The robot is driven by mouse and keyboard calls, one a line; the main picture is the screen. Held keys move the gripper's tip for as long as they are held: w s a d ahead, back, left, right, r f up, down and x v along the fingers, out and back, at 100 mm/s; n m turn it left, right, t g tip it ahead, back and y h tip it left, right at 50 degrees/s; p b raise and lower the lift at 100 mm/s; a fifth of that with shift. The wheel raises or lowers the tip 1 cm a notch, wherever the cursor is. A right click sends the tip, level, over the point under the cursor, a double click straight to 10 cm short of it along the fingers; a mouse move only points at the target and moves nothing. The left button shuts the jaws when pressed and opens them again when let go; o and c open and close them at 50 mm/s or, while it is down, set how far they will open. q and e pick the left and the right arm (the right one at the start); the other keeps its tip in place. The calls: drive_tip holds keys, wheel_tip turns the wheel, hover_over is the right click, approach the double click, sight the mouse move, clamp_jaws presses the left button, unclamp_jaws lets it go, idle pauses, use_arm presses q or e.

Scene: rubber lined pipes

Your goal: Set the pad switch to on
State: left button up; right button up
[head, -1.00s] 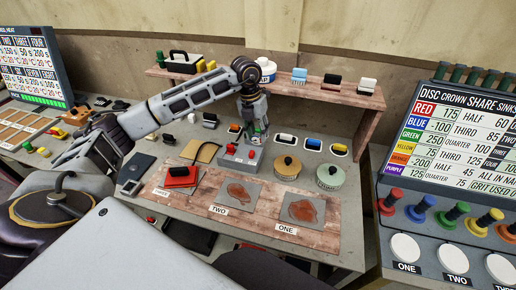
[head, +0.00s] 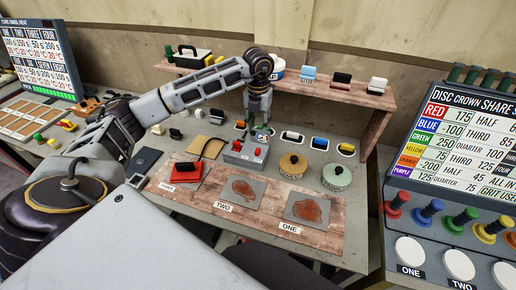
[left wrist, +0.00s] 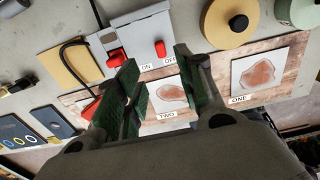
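The pad switch is a grey box (head: 246,153) with red levers on the table, behind the mats. In the left wrist view the box (left wrist: 138,36) shows two red levers (left wrist: 161,49) and ON and OFF labels (left wrist: 158,66). My left gripper (head: 259,130) points down close above the box's back edge in the head view. In the left wrist view its green-padded fingers (left wrist: 160,95) are spread with nothing between them; whether they touch the box cannot be told. My right gripper is not in view.
Mats TWO (head: 240,192) and ONE (head: 306,208) with brown patches lie in front. Tan (head: 293,166) and pale green (head: 337,177) round lidded pots stand right of the box. A wooden shelf (head: 325,86) with stamps runs behind. A price board (head: 470,140) stands at right.

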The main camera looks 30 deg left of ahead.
sight(258, 149)
use_arm(q)
wheel_tip(258, 149, down, 11)
drive_tip(key=shift+r+p, duration=0.15)
drive_tip(key=shift+p, duration=0.65)
drive_tip(key=shift+f, duration=0.8)
drive_tip(key=shift+c, duration=0.3)
clamp_jaws()
